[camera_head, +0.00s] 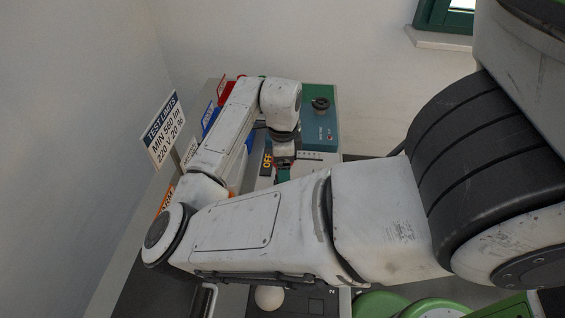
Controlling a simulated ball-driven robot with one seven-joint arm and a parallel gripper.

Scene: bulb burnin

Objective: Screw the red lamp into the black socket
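My arm reaches across the middle of the camera_head view and bends down at the far side of the bench. My gripper (284,165) is small and partly hidden by my own wrist and forearm. A little red and green shows around it, but I cannot tell whether that is a lamp or part of the gripper. Its fingers cannot be made out as open or shut. No red lamp is clearly visible. A black round fitting (320,103) sits on top of a teal box (318,130) to the right of my wrist; I cannot tell whether it is the socket.
Red (229,88) and blue (210,118) bins stand behind my arm at the left. A "TEST LIMITS" sign (162,130) stands left of them. A small "OFF" sign (267,163) is by the gripper. A white globe (268,297) and green round objects (380,304) are at the bottom.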

